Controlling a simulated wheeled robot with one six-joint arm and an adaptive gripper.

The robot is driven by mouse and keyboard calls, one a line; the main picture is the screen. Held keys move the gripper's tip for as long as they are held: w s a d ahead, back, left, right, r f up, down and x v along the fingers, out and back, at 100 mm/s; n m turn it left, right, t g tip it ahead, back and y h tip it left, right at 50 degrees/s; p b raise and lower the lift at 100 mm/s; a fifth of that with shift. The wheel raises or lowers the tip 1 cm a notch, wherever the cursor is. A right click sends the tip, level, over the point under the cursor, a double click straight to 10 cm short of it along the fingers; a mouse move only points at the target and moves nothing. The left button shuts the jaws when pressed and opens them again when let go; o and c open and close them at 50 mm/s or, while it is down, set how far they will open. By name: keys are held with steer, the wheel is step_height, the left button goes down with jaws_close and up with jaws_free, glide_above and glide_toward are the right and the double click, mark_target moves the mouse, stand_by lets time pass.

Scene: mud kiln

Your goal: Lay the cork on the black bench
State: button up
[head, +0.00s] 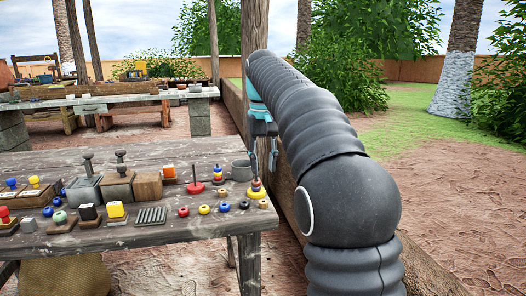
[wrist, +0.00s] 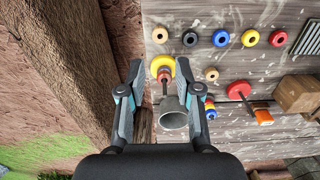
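I cannot pick out a cork in either view. No bench looks clearly black; the near one is a worn grey wooden table (head: 150,160). My gripper (head: 262,166) hangs above the table's right end, pointing down. In the wrist view my gripper (wrist: 159,75) is open, its two fingers apart with nothing held between them.
Coloured rings lie along the table's front edge, among them a red one (head: 183,211). A second bench (head: 150,97) stands behind. A wooden post (head: 255,30) rises near my arm.

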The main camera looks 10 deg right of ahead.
steer(key=shift+r, duration=1.1)
steer(key=s+f+t, duration=0.3)
steer(key=s+f, duration=0.1)
steer(key=s, duration=1.2)
steer(key=s+f+t, duration=0.2)
steer(key=s+f, duration=1.2)
steer(key=f, duration=0.1)
steer(key=shift+s+t, duration=0.25)
steer(key=shift+t, duration=0.05)
